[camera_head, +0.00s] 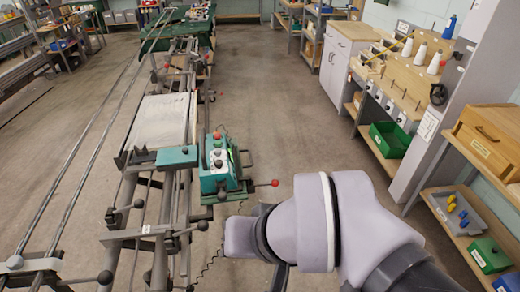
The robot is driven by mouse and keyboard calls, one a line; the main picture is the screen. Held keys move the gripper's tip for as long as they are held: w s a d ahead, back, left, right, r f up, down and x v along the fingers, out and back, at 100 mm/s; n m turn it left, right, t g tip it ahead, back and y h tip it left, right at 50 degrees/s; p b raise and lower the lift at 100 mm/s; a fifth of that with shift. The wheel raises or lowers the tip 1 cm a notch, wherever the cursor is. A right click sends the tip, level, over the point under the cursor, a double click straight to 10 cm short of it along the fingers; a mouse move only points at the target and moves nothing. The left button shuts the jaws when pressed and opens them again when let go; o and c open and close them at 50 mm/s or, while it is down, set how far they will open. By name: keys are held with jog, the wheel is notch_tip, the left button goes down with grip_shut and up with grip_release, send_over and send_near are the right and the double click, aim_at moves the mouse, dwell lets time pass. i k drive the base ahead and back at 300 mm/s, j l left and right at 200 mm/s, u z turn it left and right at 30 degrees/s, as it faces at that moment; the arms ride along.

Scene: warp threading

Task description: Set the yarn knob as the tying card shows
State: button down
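A green machine head (217,182) sits on the rails of the long frame, left of the picture's middle. Its top carries a red knob (217,135) and small pale round knobs (218,163). A lever with a red ball (275,182) sticks out to its right. I cannot tell which of these is the yarn knob, nor read any setting. A small white card (428,125) hangs on the pale post at the right; its print is too small to read, and I cannot tell whether it is the tying card. My arm fills the lower middle, and my gripper does not show.
A white sheet of warp (163,120) lies on the frame left of the head. At the right stand a bench with yarn cones (420,54), a green bin (390,138), a wooden box (488,140) and a grey tray (440,205). The floor between is clear.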

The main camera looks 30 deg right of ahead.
aim_at(219, 164)
jog(key=z, duration=3.55)
jog(key=k+j+u, duration=0.1)
jog(key=u, duration=0.3)
jog(key=k+j+u, duration=0.1)
jog(key=u, duration=0.35)
jog(key=j+u, duration=0.2)
jog(key=u, duration=0.2)
jog(key=j+u, duration=0.2)
jog(key=u, duration=0.2)
jog(key=j+u, duration=0.2)
jog(key=u, duration=0.25)
jog(key=j+u, duration=0.2)
jog(key=u, duration=0.2)
